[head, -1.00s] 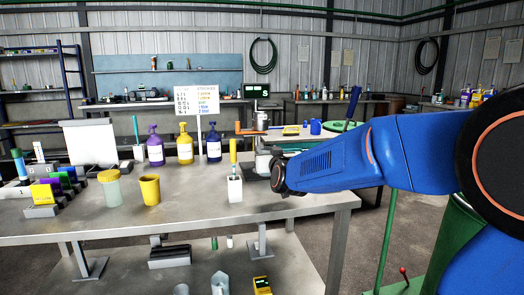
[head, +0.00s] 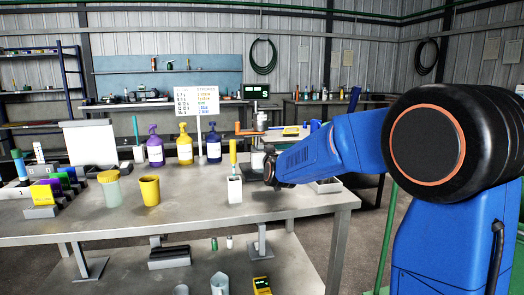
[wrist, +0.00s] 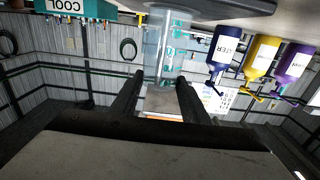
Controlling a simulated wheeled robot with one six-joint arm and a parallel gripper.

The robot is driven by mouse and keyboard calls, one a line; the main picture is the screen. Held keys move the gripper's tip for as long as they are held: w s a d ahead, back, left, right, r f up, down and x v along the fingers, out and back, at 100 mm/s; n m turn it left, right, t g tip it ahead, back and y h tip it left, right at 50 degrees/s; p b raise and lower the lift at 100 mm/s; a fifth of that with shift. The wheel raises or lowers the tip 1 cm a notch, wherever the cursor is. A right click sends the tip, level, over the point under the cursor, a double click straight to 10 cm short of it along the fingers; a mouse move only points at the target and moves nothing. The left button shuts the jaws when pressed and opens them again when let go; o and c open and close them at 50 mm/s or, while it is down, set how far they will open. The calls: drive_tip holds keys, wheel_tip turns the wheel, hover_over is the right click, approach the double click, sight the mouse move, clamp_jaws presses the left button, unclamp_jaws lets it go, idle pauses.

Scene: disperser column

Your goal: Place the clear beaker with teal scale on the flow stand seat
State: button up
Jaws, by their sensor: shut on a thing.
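The clear beaker with teal scale (wrist: 166,48) is between the two fingers of my gripper (wrist: 158,92) in the wrist view, which is upside down. The fingers are shut on it. In the head view my gripper (head: 269,169) is at the right part of the workbench, just right of the white holder; I cannot make out the beaker there. A grey stand (head: 257,160) shows partly behind my gripper, but I cannot tell whether it is the flow stand. A grey plate edge (wrist: 210,7) lies close to the beaker at the wrist view's top. The seat is not clearly visible.
A white holder (head: 234,189) stands just left of my gripper. Purple (head: 155,148), yellow (head: 185,146) and dark blue (head: 214,145) pump bottles stand behind it. A yellow cup (head: 149,190) and a yellow-rimmed container (head: 111,191) are farther left. The bench front is clear.

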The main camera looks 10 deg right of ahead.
drive_tip(key=o, duration=1.4)
drive_tip(key=shift+f, duration=0.1)
drive_tip(key=shift+r, duration=0.2)
drive_tip(key=s, duration=1.2)
